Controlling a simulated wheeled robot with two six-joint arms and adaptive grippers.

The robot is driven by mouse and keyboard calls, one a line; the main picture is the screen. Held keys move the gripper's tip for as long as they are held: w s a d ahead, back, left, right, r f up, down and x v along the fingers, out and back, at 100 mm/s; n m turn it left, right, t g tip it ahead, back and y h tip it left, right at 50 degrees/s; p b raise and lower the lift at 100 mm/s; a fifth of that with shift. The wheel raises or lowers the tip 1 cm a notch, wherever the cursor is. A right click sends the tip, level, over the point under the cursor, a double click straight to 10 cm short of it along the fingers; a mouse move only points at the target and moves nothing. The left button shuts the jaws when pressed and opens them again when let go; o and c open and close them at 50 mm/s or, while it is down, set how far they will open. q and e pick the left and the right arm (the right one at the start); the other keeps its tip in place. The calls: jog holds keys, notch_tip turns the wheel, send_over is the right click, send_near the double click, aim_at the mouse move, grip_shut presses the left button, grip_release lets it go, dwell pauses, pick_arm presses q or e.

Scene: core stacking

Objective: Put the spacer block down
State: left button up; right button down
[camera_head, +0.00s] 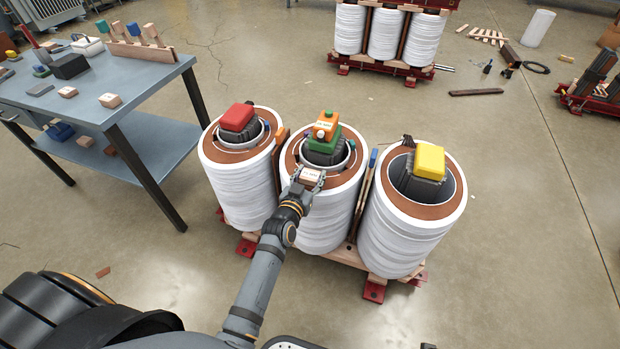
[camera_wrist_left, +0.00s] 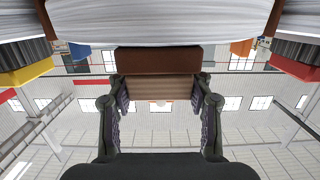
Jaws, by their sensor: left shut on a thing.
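My left gripper (camera_head: 308,178) is shut on a small pale wooden spacer block (camera_head: 310,176) with a label on top. It holds the block at the near rim of the middle coil (camera_head: 328,207). The block (camera_wrist_left: 158,87) also shows between the two fingers in the left wrist view, close to the white coil wall. I cannot tell whether the block touches the coil's brown top ring (camera_head: 291,163). The middle coil's core carries a green block (camera_head: 321,145) and an orange block (camera_head: 325,124). My right gripper is not in view.
The left coil's core bears a red block (camera_head: 237,117), the right coil's a yellow block (camera_head: 430,160). A blue-grey table (camera_head: 120,77) at left holds more wooden blocks (camera_head: 110,100). Another three-coil assembly (camera_head: 384,35) stands behind.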

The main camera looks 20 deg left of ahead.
pick_arm(q)
jog(key=shift+f, duration=0.1)
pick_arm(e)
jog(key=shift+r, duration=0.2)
pick_arm(q)
jog(key=o, duration=1.1)
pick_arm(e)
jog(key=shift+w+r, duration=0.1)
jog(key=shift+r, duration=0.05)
